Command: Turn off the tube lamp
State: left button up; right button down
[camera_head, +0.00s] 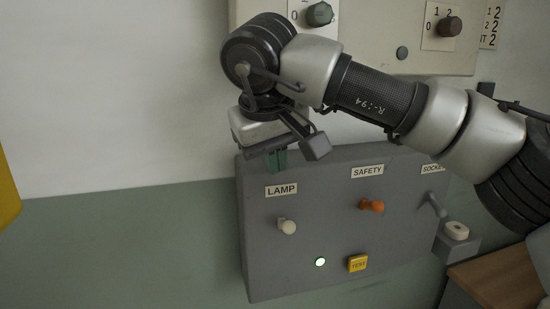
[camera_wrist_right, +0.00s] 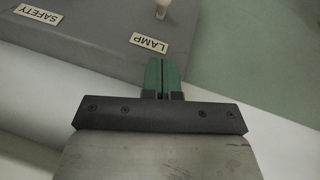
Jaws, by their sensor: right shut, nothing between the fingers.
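A grey control box (camera_head: 335,270) on the wall carries a white toggle (camera_head: 287,226) under a "LAMP" label (camera_head: 281,190). In the right wrist view the toggle (camera_wrist_right: 162,9) shows at the top edge, beyond the "LAMP" label (camera_wrist_right: 149,43). My right gripper (camera_head: 277,163) has green fingers, shut and empty, at the box's top left edge, above the label and apart from the toggle. The fingers also show in the right wrist view (camera_wrist_right: 162,70). The tube lamp itself is not in view. My left gripper is not in view.
The box also has an orange "SAFETY" switch (camera_head: 372,206), a grey lever (camera_head: 437,205) under a partly hidden label, a lit green-white light (camera_head: 320,262) and a yellow button (camera_head: 357,264). An upper panel has rotary knobs (camera_head: 449,27). A wooden surface (camera_head: 500,277) is at lower right.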

send_over(287, 222)
jog(key=a, duration=0.2)
notch_tip(287, 222, down, 5)
jog(key=shift+d+f+p, duration=0.1)
jog(key=shift+f+p, duration=0.05)
jog(key=shift+p, duration=0.3)
jog(key=f, duration=0.1)
jog(key=d+f, duration=0.1)
jog(key=f, duration=0.1)
jog(key=shift+s+f+p, duration=0.15)
jog(key=shift+s+p, duration=0.05)
jog(key=shift+p, duration=0.15)
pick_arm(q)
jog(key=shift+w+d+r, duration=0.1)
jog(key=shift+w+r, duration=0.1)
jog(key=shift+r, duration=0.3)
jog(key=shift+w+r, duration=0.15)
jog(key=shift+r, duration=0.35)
pick_arm(e)
jog(key=shift+s+d+f, duration=0.25)
jog(key=shift+f, duration=0.25)
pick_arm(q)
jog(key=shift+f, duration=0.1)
